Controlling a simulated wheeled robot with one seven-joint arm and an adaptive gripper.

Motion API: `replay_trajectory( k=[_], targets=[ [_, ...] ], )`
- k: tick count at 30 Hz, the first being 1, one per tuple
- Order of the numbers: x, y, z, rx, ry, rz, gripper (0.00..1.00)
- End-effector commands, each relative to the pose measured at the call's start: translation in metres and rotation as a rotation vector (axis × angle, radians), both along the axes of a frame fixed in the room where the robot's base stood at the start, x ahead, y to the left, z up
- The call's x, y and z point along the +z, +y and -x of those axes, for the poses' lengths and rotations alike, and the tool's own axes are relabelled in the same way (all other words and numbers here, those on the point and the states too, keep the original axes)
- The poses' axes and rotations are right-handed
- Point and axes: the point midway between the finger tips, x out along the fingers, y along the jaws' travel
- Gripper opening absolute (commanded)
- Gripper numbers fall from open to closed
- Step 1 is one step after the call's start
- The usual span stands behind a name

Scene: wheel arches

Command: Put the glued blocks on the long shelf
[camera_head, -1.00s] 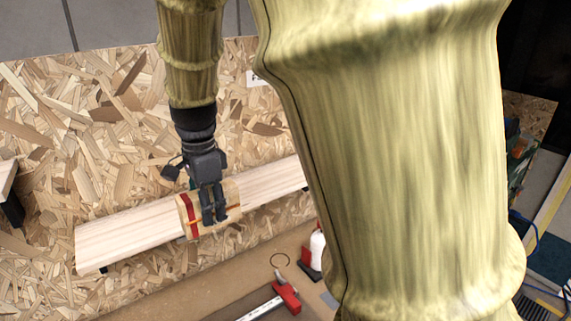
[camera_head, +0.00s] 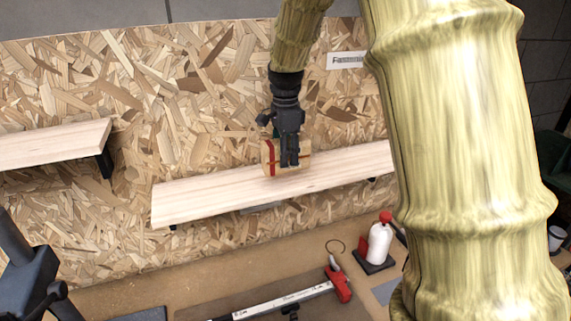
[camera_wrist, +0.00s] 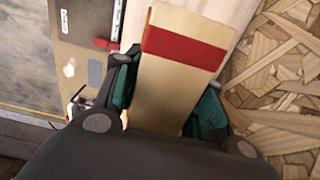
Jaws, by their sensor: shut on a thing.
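In the wrist view the glued blocks (camera_wrist: 170,85) fill the space between my fingers, with the red band towards the far end. My gripper (camera_head: 289,160) is shut on them. The long shelf (camera_head: 200,199) is a pale plank on the chipboard wall, and it also shows in the wrist view (camera_wrist: 240,12). The blocks overlap the shelf's middle in the head view; I cannot tell whether they touch it.
A second shelf (camera_head: 50,144) is at the left. My arm covers the right end of the long shelf. The shelf's left part is clear.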

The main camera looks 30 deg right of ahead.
Motion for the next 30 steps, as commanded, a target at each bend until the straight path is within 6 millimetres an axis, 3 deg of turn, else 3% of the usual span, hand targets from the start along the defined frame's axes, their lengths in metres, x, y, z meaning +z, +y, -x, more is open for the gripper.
replay_trajectory(
  k=[10, 23, 24, 27, 30],
  targets=[
    [-0.032, 0.000, 0.000, 0.001, 0.001, -0.001, 0.13],
    [-0.037, 0.000, 0.000, 0.001, -0.001, 0.000, 0.13],
    [-0.038, 0.000, 0.000, 0.001, -0.001, 0.000, 0.43],
    [-0.038, 0.000, 0.000, 0.001, -0.001, 0.000, 0.61],
    [-0.038, 0.000, 0.000, 0.001, -0.001, 0.000, 0.61]
  ],
)
